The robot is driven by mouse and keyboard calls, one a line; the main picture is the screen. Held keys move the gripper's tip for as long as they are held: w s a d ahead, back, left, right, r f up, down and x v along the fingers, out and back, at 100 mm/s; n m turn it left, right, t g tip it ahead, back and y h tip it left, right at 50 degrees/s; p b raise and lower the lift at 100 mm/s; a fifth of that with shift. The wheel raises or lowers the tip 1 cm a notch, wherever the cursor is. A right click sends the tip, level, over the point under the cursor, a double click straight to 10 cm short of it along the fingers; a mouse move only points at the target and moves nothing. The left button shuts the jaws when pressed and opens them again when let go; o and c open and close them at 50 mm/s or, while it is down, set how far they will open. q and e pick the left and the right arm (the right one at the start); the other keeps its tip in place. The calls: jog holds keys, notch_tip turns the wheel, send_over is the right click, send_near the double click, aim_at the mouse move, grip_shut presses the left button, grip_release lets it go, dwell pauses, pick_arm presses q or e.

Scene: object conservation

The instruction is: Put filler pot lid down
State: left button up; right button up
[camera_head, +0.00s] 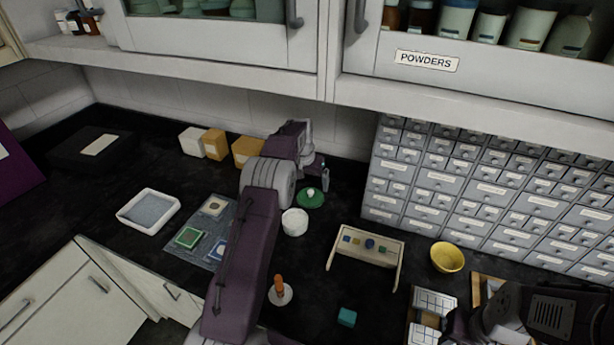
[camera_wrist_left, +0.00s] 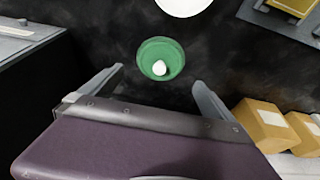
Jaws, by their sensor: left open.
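The green filler pot lid (camera_head: 311,200) with its white knob lies flat on the black counter behind the white pot (camera_head: 294,222), apart from it. The lid also shows in the left wrist view (camera_wrist_left: 160,52), knob up, and the pot shows at that view's top edge (camera_wrist_left: 183,5). My left gripper (camera_head: 320,176) is just behind the lid in the head view. In the wrist view its fingers (camera_wrist_left: 159,77) are spread, with nothing between them, and the lid shows beyond their tips. My right arm is at the bottom right; its fingers are not clear.
Tan boxes (camera_head: 246,150) stand behind my left arm. A small wooden rack (camera_head: 368,241), a yellow bowl (camera_head: 447,257) and the drawer cabinet (camera_head: 480,190) are to the right. A white tray (camera_head: 148,210) and a grey mat (camera_head: 193,252) are left. Bare counter lies right of the pot.

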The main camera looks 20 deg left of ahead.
pick_arm(q)
jog(key=shift+v, duration=2.4)
